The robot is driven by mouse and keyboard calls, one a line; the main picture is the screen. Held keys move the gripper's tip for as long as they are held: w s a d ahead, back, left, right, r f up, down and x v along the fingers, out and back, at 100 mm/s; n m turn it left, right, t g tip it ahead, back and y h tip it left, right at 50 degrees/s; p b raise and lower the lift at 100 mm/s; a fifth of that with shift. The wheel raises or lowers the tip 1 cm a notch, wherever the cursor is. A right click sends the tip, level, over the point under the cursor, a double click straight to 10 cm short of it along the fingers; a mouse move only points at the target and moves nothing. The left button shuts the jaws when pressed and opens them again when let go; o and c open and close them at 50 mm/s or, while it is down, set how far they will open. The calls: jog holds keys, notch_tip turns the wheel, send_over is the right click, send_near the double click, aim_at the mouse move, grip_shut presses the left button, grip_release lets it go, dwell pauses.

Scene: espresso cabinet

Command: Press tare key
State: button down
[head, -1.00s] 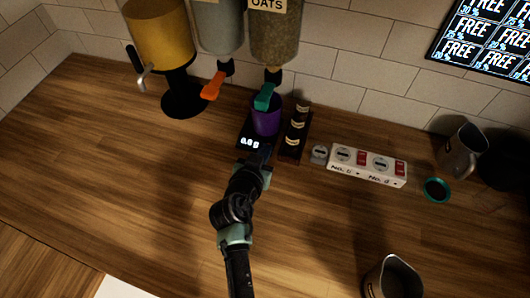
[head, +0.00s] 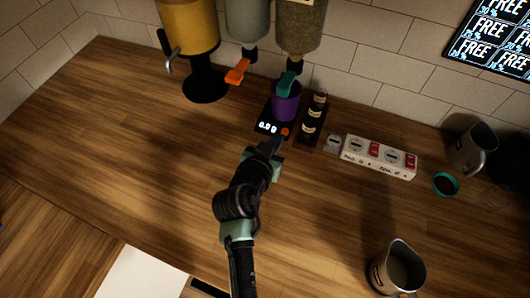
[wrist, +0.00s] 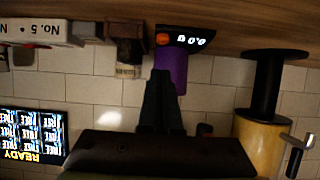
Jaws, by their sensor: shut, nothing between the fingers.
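A black scale (head: 259,130) stands on the counter under the dispensers, with a lit display that seems to read zero. Its orange tare key (head: 285,132) is at the right of the display. The key also shows in the upside-down wrist view (wrist: 162,38). A purple cup (head: 286,104) stands on the scale. My gripper (head: 276,143) is shut and empty, its tips just in front of the key. In the wrist view my gripper (wrist: 160,74) overlaps the purple cup, and a gap shows between the tips and the key. I see no contact.
A dark rack (head: 311,128) with small bottles stands close right of the scale. A white switch box (head: 379,157) is further right. A metal pitcher (head: 399,268) stands at the front right. The counter's left is clear.

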jog(key=shift+b+v, duration=0.4)
jog(key=shift+v, duration=2.55)
jog(key=shift+r, duration=0.1)
